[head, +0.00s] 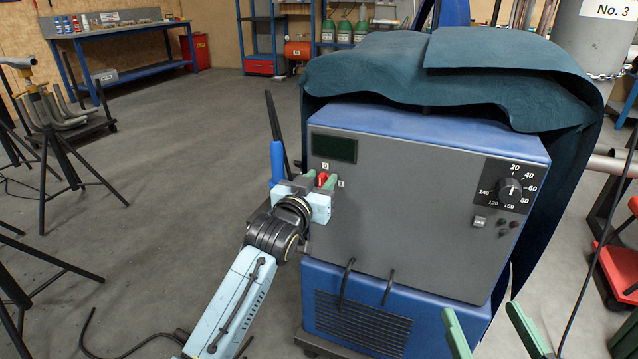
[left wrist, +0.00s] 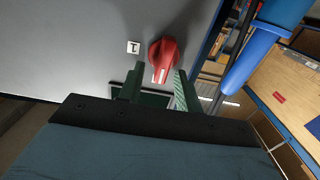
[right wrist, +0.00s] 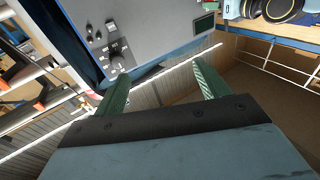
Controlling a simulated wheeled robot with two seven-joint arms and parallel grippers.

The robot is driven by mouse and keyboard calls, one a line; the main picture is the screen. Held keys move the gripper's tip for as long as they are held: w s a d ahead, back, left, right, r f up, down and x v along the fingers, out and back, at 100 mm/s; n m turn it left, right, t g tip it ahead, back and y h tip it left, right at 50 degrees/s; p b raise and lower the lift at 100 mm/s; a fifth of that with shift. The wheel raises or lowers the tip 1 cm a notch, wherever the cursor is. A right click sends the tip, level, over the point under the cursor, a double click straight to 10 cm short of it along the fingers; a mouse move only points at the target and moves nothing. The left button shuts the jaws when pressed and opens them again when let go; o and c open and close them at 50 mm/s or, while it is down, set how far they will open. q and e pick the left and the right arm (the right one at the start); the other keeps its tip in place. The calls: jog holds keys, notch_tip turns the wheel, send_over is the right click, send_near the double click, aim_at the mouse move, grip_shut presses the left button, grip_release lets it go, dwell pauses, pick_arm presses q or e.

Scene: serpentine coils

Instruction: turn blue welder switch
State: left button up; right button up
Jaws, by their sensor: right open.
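The blue welder (head: 400,215) has a grey front panel with a red rotary switch (head: 322,180) near its left edge, below a dark display (head: 334,147). In the left wrist view the red switch (left wrist: 163,55) has its white-marked end pointing toward the display side, with a "1" label beside it. My left gripper (head: 319,180) is at the switch. Its fingers (left wrist: 158,82) are open on either side of the switch's marked end; contact is not clear. My right gripper (head: 480,309) is open and empty, low in front of the welder's right side; its fingers also show in the right wrist view (right wrist: 157,80).
A dial (head: 510,190) and small buttons sit on the panel's right. A dark teal cloth (head: 450,75) covers the welder's top. A blue cylinder (head: 277,163) stands beside its left edge. Tripod stands (head: 62,130) are at the left, with open floor between.

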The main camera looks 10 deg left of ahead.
pick_arm(q)
jog(key=c, duration=0.7)
